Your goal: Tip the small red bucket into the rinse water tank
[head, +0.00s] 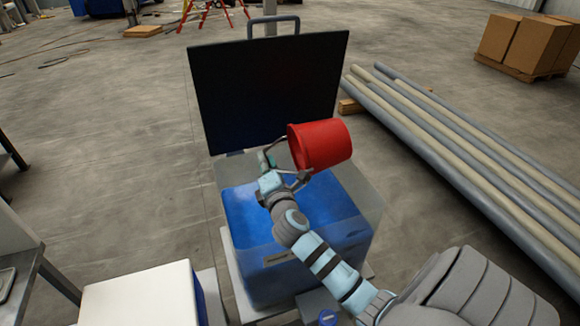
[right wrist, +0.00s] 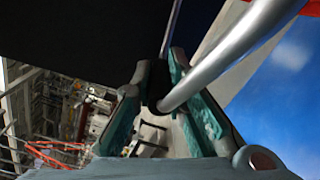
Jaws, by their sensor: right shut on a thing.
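The small red bucket (head: 325,146) is above the rinse water tank (head: 285,282) in the head view. It lies tilted on its side, with its rim toward the left and its base toward the right. My right gripper (head: 274,161) is shut on the bucket's thin metal handle, left of the rim. In the right wrist view my right gripper (right wrist: 160,88) closes around the grey handle bar (right wrist: 225,55). The tank is clear-walled with blue inside. The bucket's inside is mostly hidden, so I cannot tell its contents. My left gripper is out of view.
A dark raised lid (head: 265,90) with a grey handle stands behind the tank, close to my right gripper. Long pipes (head: 470,160) lie on the right. A white-topped box (head: 140,296) stands at the lower left. The floor left of the tank is mostly clear.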

